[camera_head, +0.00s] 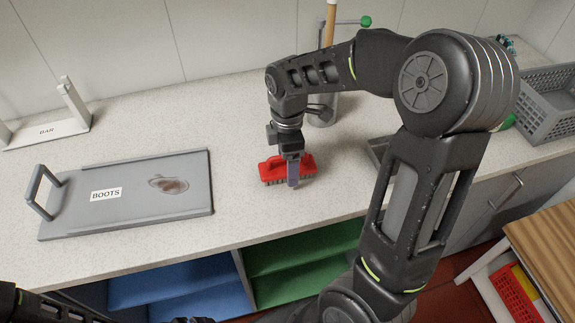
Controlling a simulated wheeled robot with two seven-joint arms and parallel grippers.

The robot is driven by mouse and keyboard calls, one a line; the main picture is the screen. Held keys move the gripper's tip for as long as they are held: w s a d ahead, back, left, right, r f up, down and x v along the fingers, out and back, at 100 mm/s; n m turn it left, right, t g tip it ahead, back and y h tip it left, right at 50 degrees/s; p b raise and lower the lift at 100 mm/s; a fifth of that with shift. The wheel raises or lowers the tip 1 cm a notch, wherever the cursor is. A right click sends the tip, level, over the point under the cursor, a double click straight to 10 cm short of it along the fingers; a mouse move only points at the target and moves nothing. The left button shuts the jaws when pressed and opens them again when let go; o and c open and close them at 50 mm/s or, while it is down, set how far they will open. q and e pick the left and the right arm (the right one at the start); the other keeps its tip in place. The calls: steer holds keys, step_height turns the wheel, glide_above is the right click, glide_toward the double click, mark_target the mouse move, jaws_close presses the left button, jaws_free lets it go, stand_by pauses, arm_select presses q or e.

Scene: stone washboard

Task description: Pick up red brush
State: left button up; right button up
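The red brush (271,171) lies on the speckled counter near its front edge, with its dark bristles facing down. My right gripper (292,175) points down over the right half of the brush. One finger shows in front of the brush's near side; the other finger is hidden behind the gripper or the brush. I cannot tell whether the fingers touch or grip the brush. The brush appears to rest on the counter. Only dark parts of my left arm show at the bottom left corner; the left gripper is out of view.
A grey board (125,218) labelled BOOTS, with a brown stain and a handle, lies on the left. A white BAR stand (50,128) is behind it. A metal holder with a wooden stick (330,28) stands behind my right arm. A grey basket (548,112) is at the far right.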

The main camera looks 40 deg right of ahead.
steer(key=shift+f, duration=0.95)
steer(key=c, duration=1.5)
steer(key=shift+r, duration=0.15)
steer(key=shift+c, duration=0.2)
step_height(320, 180, up, 10)
steer(key=shift+f+b, duration=0.1)
steer(key=shift+b, duration=0.5)
